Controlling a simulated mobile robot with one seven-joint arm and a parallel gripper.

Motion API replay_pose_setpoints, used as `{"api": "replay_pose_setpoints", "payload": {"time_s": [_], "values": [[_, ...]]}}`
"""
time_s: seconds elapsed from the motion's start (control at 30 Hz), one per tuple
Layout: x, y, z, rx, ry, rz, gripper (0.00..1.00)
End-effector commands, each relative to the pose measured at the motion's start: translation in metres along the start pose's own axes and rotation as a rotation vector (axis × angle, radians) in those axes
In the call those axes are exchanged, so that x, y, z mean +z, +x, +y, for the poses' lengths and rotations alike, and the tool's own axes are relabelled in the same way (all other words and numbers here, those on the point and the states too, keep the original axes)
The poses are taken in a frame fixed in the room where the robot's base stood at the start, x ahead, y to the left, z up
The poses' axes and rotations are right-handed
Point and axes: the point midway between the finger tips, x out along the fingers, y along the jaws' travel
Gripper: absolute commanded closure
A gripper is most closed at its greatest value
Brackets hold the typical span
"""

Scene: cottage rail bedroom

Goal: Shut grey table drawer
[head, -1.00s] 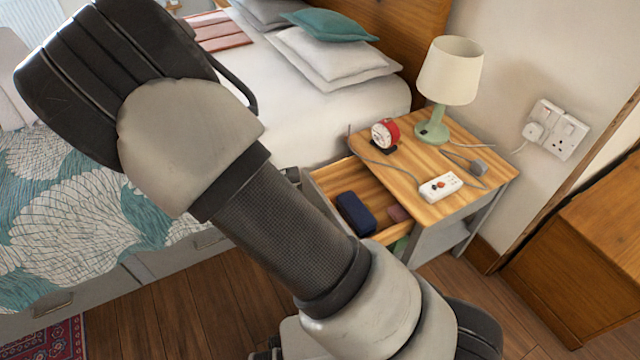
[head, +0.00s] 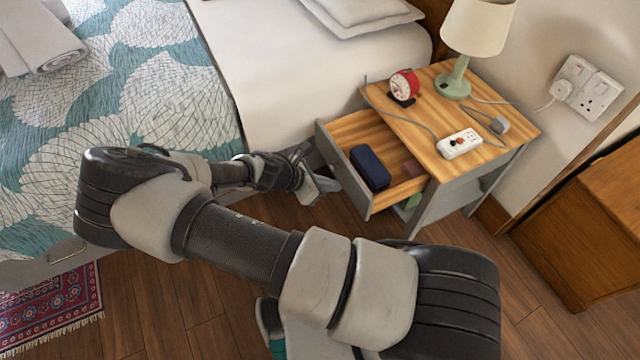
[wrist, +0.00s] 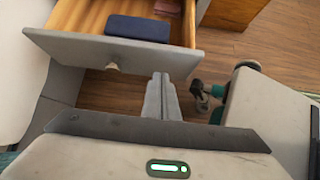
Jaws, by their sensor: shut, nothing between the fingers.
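The grey bedside table (head: 452,189) has a wooden top, and its drawer (head: 343,176) stands pulled out. A dark blue case (head: 370,167) and a small reddish item (head: 413,168) lie inside the drawer. My gripper (head: 325,186) is shut and empty, just in front of the drawer's grey front. In the wrist view my gripper (wrist: 161,82) points at the drawer front (wrist: 130,52), near its lower edge and right of the small knob (wrist: 113,68). I cannot tell whether the fingertips touch the front.
On the tabletop stand a lamp (head: 470,50), a red alarm clock (head: 403,87) and a power strip (head: 459,144) with cables. The bed (head: 270,80) is to the left of the table. A wooden cabinet (head: 585,235) stands at the right.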

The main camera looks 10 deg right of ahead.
Motion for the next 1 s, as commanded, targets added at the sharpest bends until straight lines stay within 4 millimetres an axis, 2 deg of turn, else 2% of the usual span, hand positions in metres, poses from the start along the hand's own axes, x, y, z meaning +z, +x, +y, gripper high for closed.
{"api": "replay_pose_setpoints", "payload": {"time_s": [0.03,0.07,0.13,0.3,0.83,1.0], "values": [[-0.001,0.013,-0.001,-0.002,0.001,-0.002,1.00],[0.001,0.017,0.000,-0.001,0.003,-0.001,1.00],[0.011,0.023,0.000,-0.002,0.005,-0.001,1.00],[0.024,0.035,0.000,-0.001,0.003,0.001,1.00],[0.029,0.039,0.000,0.000,0.001,0.001,1.00],[0.037,0.045,0.000,-0.002,0.003,0.001,1.00]]}}
